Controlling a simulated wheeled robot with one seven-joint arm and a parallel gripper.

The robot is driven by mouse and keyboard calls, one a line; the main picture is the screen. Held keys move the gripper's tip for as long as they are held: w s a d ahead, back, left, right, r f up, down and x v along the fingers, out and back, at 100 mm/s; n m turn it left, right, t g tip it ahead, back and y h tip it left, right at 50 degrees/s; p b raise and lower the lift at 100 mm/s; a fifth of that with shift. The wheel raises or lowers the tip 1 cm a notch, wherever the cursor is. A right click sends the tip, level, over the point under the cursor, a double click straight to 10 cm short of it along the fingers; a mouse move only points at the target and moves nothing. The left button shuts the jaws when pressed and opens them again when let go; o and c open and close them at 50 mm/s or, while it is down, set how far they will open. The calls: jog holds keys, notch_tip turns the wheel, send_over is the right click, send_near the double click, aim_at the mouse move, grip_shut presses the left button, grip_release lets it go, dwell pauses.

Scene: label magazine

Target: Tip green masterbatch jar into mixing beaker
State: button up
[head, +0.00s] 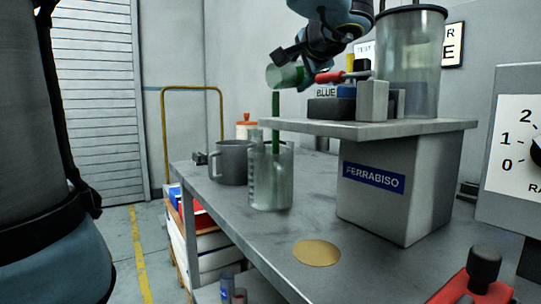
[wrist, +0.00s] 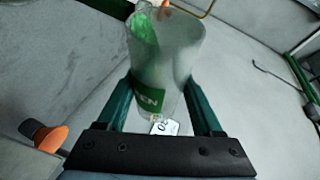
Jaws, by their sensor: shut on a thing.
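My gripper (head: 290,66) is shut on the green masterbatch jar (head: 284,77), above and to the left of the raised shelf. The jar is tipped well over, its mouth toward the lower left. A green stream (head: 275,120) falls straight from its mouth into the mixing beaker (head: 270,182). The beaker is clear, marked on its side and upright on the bench; how full it is I cannot tell. In the wrist view the clear jar (wrist: 180,55), with a green label, sits between my fingers (wrist: 160,105). Green material lies along its upper left side.
A grey jug (head: 231,162) stands just left of the beaker, with an orange-lidded container (head: 246,126) behind. The grey shelf (head: 300,127) holds several blocks and a tall clear cylinder (head: 412,65). A tan disc (head: 316,253) lies on the bench in front, with bare bench around it.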

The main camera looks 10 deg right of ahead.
dwell(0.9)
